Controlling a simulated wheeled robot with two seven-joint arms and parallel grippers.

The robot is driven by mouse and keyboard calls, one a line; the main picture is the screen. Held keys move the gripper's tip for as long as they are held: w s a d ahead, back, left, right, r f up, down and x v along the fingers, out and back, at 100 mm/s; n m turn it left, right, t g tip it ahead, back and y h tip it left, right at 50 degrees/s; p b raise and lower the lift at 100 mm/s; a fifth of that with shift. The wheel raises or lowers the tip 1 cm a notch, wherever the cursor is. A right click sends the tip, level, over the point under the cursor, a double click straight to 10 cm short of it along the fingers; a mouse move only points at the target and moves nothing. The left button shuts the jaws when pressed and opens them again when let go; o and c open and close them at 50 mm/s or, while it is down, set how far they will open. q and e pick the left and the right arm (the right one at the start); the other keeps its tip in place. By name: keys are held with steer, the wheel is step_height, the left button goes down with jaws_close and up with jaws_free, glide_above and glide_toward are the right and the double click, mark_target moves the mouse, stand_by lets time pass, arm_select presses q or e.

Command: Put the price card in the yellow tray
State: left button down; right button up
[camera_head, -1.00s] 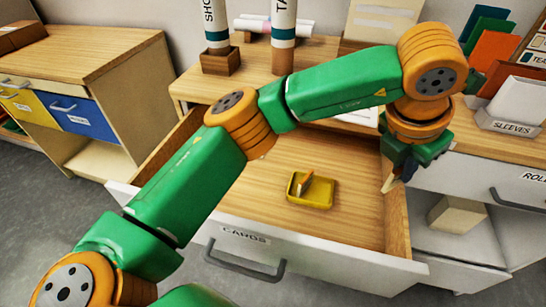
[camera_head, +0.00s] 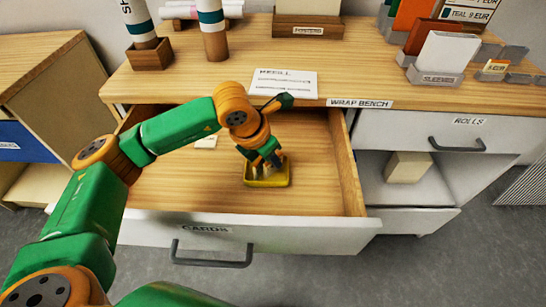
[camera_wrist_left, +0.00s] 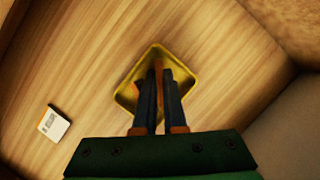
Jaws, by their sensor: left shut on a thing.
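The yellow tray (camera_head: 267,184) lies in the open drawer; its rim also shows in the left wrist view (camera_wrist_left: 186,72). A thin orange-brown thing (camera_wrist_left: 158,66) stands in it, between my left fingertips. My left gripper (camera_head: 272,164) reaches down into the tray; in the left wrist view (camera_wrist_left: 158,92) its fingers are close together, shut on that thing. A small white card with dark print (camera_wrist_left: 53,123) lies flat on the drawer floor, apart from the tray; it also shows in the head view (camera_head: 206,142), partly behind my arm. Its print is too small to read. My right gripper is out of view.
The drawer (camera_head: 205,232) is pulled out of the wrap bench (camera_head: 190,84), with walls on both sides. On the bench are a refill sheet (camera_head: 284,82), cardboard tubes (camera_head: 212,30), a sleeves holder (camera_head: 438,72) and a small EUR card (camera_head: 495,66). The drawer floor left of the tray is mostly clear.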

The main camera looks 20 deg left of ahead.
arm_select(q)
steer(key=shift+f, duration=0.1)
steer(key=shift+f, duration=0.15)
steer(key=c, duration=1.3)
jaws_free()
steer(key=shift+o, duration=0.2)
steer(key=shift+r, duration=0.5)
steer(key=v, duration=1.1)
steer(key=shift+r, duration=0.3)
steer(key=shift+s+a, duration=0.1)
steer(key=shift+s, duration=0.05)
